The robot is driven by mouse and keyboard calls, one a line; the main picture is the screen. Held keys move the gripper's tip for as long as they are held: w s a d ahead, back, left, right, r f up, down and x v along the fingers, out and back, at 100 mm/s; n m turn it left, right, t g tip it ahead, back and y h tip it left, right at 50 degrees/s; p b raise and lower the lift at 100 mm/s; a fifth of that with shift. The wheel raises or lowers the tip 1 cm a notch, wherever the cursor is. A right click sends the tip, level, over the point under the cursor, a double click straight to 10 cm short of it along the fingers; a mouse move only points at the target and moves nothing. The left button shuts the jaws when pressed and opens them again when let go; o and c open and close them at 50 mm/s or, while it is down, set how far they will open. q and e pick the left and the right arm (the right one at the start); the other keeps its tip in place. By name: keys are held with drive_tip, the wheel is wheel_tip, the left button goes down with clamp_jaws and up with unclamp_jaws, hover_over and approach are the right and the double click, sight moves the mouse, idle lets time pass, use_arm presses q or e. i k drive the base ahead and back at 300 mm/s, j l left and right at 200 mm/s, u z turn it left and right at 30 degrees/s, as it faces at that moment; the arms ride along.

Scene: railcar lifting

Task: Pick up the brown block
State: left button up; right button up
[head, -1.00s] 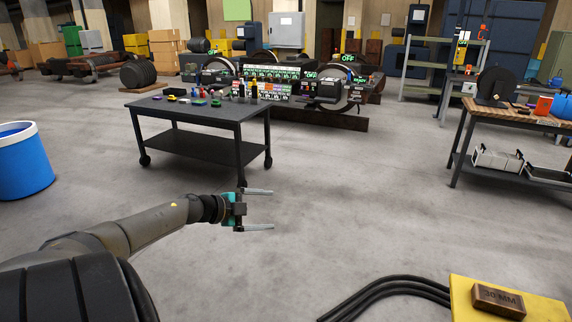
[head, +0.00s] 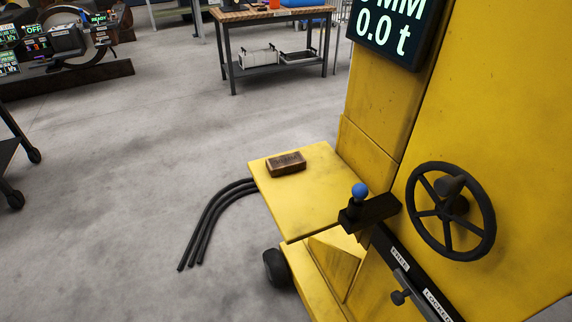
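The brown block (head: 286,163) lies flat on the yellow platform (head: 312,203) of a large yellow machine, near the platform's far edge. Dark lettering shows faintly on the block. Nothing touches it from above. Neither of my grippers shows in the head view now.
The yellow machine (head: 508,98) rises at the right with a black handwheel (head: 450,211), a blue-knobbed lever (head: 360,191) and a display (head: 388,28). Black hoses (head: 212,218) lie on the floor left of the platform. A workbench (head: 274,15) stands behind.

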sight(281, 164)
drive_tip(key=j+z, duration=0.1)
drive_tip(key=z, duration=1.3)
drive_tip(key=j+z, duration=0.8)
drive_tip(key=k+j+z, duration=0.15)
drive_tip(key=j+z, duration=0.25)
drive_tip(key=k+j+z, duration=0.2)
drive_tip(key=j+z, duration=0.2)
